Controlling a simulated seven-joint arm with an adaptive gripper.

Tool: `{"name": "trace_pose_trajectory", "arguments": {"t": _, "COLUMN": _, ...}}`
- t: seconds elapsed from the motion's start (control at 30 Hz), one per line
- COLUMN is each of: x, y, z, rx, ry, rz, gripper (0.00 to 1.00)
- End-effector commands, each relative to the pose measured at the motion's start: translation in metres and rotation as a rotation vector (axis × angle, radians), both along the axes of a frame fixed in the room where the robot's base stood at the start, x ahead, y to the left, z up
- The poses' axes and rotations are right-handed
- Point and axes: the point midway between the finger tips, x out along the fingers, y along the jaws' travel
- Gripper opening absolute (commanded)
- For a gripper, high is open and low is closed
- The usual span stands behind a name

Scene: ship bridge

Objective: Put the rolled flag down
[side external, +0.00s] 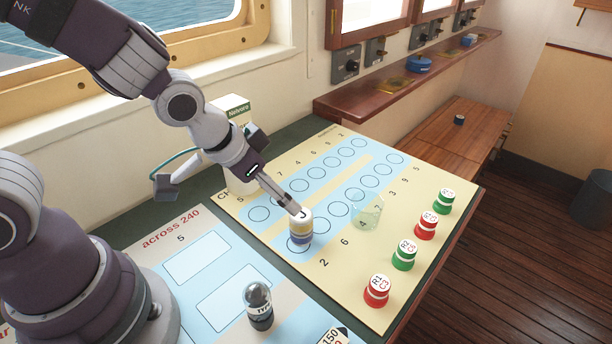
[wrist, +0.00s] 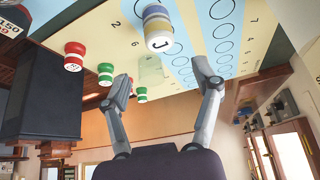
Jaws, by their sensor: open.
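The rolled flag (side external: 301,231) is a short upright roll with yellow, white and blue bands and a white top marked J. It stands on the chart board (side external: 335,290), over a printed circle in the near row. It also shows in the wrist view (wrist: 157,22), ahead of and between the fingertips. My gripper (side external: 292,208) is open, its fingertips close to the roll's top in the side view. In the wrist view my gripper (wrist: 164,80) has its fingers spread wide with nothing between them. I cannot tell whether a finger touches the roll.
A clear greenish tumbler (side external: 367,212) stands right of the roll. Several red and green pieces, including a red one (side external: 377,290), line the board's right side. A white carton (side external: 234,112) is behind my gripper.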

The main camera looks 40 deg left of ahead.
Motion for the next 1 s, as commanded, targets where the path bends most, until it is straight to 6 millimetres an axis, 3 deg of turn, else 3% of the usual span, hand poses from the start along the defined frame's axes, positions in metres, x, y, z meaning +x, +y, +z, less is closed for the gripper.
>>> {"name": "trace_pose_trajectory", "arguments": {"t": 0.27, "x": -0.012, "y": 0.011, "z": 0.029, "rx": -0.005, "ry": -0.005, "rz": 0.030, "gripper": 0.64}}
{"name": "trace_pose_trajectory", "arguments": {"t": 0.4, "x": -0.036, "y": 0.036, "z": 0.067, "rx": -0.008, "ry": -0.002, "rz": 0.105, "gripper": 0.64}}
{"name": "trace_pose_trajectory", "arguments": {"t": 0.53, "x": -0.067, "y": 0.053, "z": 0.090, "rx": -0.003, "ry": 0.012, "rz": 0.156, "gripper": 0.64}}
{"name": "trace_pose_trajectory", "arguments": {"t": 0.7, "x": -0.085, "y": 0.059, "z": 0.098, "rx": 0.002, "ry": 0.028, "rz": 0.177, "gripper": 0.64}}
{"name": "trace_pose_trajectory", "arguments": {"t": 1.0, "x": -0.085, "y": 0.058, "z": 0.097, "rx": 0.002, "ry": 0.031, "rz": 0.176, "gripper": 0.64}}
